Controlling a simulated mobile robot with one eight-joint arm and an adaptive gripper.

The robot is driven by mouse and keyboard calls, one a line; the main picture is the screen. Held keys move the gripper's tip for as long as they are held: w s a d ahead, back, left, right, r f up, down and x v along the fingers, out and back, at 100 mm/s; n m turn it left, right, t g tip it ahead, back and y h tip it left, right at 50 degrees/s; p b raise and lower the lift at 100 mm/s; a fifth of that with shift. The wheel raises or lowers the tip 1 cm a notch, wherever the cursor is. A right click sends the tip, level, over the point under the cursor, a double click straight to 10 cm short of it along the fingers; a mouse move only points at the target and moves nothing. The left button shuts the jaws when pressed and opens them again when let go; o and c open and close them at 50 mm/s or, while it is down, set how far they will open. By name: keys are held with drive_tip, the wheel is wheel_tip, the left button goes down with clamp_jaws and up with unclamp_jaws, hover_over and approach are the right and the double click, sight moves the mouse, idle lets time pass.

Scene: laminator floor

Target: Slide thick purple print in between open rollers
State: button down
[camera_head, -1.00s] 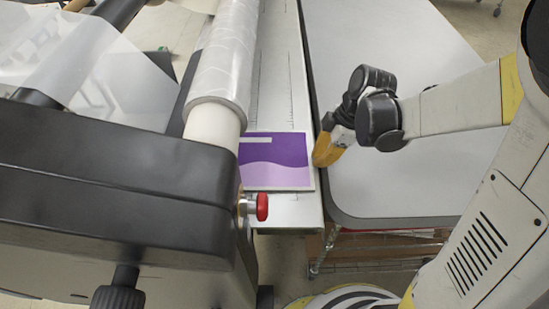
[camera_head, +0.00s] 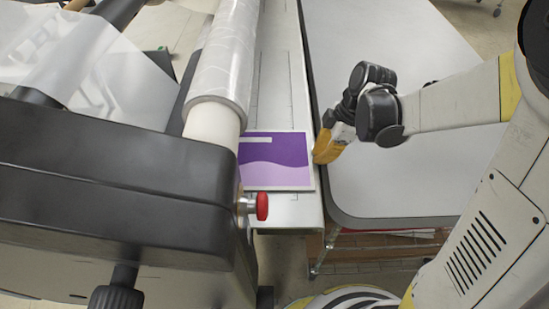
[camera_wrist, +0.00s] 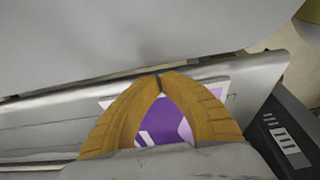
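The purple print (camera_head: 274,160) lies flat on the laminator's feed table (camera_head: 284,209), its left edge close to the roller. It also shows in the wrist view (camera_wrist: 165,122), partly hidden behind my fingers. My gripper (camera_head: 320,155) is at the print's right edge, over the gap side between feed table and side table. In the wrist view its two orange fingertips (camera_wrist: 160,77) meet. Whether they touch the print's edge is unclear. The film-wrapped roller (camera_head: 222,75) stands left of the print; the gap between rollers is hidden from this view.
A grey side table (camera_head: 410,180) stands right of the feed table, mostly bare. The laminator's black end housing (camera_head: 120,170) fills the left front. A red knob (camera_head: 262,206) sticks out near the print's front left corner.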

sight(301, 157)
drive_tip(key=shift+w+a, duration=0.1)
drive_tip(key=shift+a, duration=2.8)
idle(0.4)
drive_tip(key=shift+d, duration=0.6)
idle(0.4)
drive_tip(key=shift+p+v, duration=2.1)
drive_tip(key=shift+v, duration=1.05)
drive_tip(key=shift+d, duration=0.1)
